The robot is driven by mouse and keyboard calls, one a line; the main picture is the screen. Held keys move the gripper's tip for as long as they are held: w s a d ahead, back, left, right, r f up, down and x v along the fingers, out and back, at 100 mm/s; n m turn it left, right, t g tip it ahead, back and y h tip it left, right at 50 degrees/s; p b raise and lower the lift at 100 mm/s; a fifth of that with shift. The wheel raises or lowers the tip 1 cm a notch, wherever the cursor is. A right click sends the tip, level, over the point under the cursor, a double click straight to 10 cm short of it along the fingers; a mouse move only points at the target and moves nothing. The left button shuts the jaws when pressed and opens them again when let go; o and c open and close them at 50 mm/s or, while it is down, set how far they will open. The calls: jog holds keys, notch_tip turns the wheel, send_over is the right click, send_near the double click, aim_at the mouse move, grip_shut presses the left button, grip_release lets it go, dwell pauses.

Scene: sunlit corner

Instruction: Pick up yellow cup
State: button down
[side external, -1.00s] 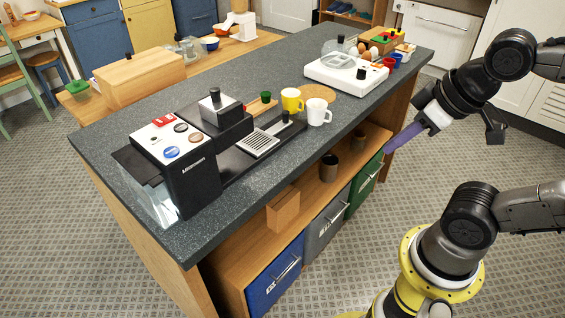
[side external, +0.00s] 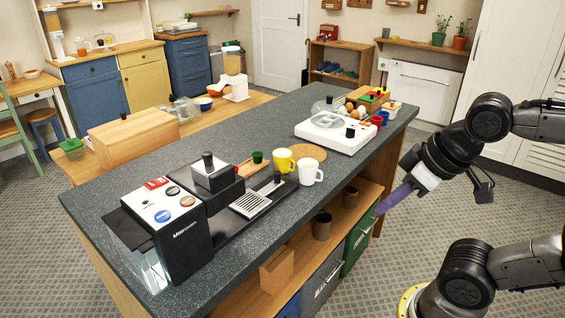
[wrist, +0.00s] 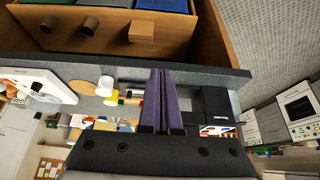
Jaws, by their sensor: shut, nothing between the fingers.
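The yellow cup (side external: 284,161) stands upright on the dark countertop (side external: 262,120), close beside a white cup (side external: 310,174) near the counter's long front edge. In the wrist view, which is upside down, the yellow cup (wrist: 112,99) shows only in part, next to the white cup (wrist: 104,86). My gripper (side external: 381,210) is off the counter's right side, apart from the cups, with its purple fingers pointing down and left towards the counter. In the wrist view my gripper's (wrist: 161,72) two fingers lie together with nothing between them.
A coffee machine (side external: 170,225) stands left of the cups and a white appliance with a clear dome (side external: 330,132) behind them. A round wooden mat (side external: 309,152) lies beside the yellow cup. Brown cups (side external: 322,226) and a wooden box (side external: 277,270) sit on the shelf below. The floor near my arm is clear.

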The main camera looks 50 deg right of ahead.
dwell(0.4)
grip_release()
dwell(0.4)
